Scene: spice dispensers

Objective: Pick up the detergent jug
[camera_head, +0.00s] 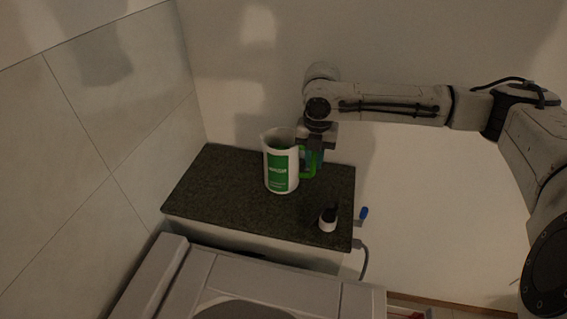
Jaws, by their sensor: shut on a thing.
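The detergent jug (281,160) is a white pitcher-shaped container with a green label and a green handle on its right side. It stands upright on the dark countertop (215,190), or very close above it; I cannot tell which. My gripper (314,153) points down at the jug's right side, by the green handle. It is shut on the jug, and its fingertips are partly hidden and dark. A bit of blue shows beside the green there, too small to make out.
A small white and black object (328,219) stands near the counter's front right corner. A blue-tipped item (364,213) is at the right edge. Tiled wall (130,110) lies left, and a plain wall lies behind. The counter's left part is clear.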

